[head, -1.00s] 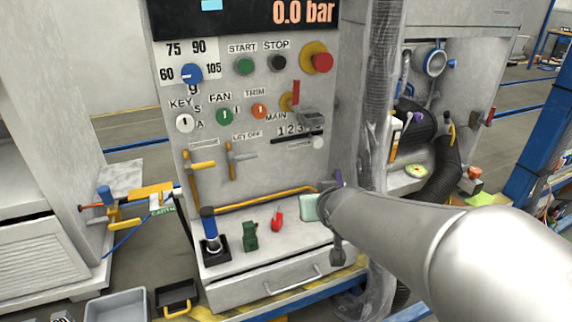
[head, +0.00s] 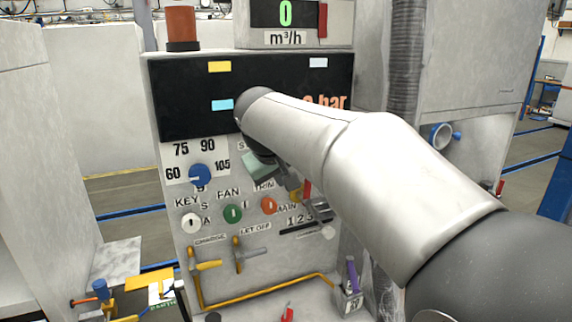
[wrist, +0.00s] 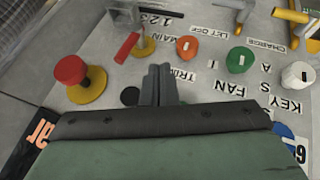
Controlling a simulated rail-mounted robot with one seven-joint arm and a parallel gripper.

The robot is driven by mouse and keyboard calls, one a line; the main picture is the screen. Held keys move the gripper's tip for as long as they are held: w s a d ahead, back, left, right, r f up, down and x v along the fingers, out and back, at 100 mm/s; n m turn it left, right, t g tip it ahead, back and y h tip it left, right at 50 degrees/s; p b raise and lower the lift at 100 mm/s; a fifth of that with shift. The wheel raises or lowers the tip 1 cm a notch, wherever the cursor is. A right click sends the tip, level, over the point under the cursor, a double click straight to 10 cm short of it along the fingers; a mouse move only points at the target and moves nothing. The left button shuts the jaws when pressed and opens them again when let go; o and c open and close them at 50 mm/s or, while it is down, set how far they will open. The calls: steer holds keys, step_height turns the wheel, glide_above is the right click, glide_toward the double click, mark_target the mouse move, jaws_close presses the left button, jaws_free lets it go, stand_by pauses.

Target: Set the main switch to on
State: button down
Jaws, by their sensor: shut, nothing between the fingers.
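The main switch has a red lever on a yellow round base, beside the MAIN label. In the wrist view the main switch (wrist: 127,47) is ahead and a little left of my fingertips. In the head view the main switch (head: 307,188) is partly hidden by my arm, and its lever looks upright. My gripper (wrist: 160,70) is shut and empty. Its fingers point at the panel, apart from the lever, as far as I can tell.
The red mushroom button (wrist: 70,69) and a black button (wrist: 130,96) lie close to the fingers. The orange TRIM knob (wrist: 187,48) and green FAN knob (wrist: 240,60) are to the right. A grey slider (head: 318,209) sits near the main switch.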

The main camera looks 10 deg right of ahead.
mark_target(305, 187)
steer(key=w+d+f+p, duration=0.2)
steer(key=w+d+f, duration=0.3)
steer(key=w+f, duration=0.1)
steer(key=shift+w+d+f, duration=0.15)
steer(key=shift+w+d, duration=0.2)
steer(key=shift+w, duration=0.35)
steer(key=shift+p, duration=0.3)
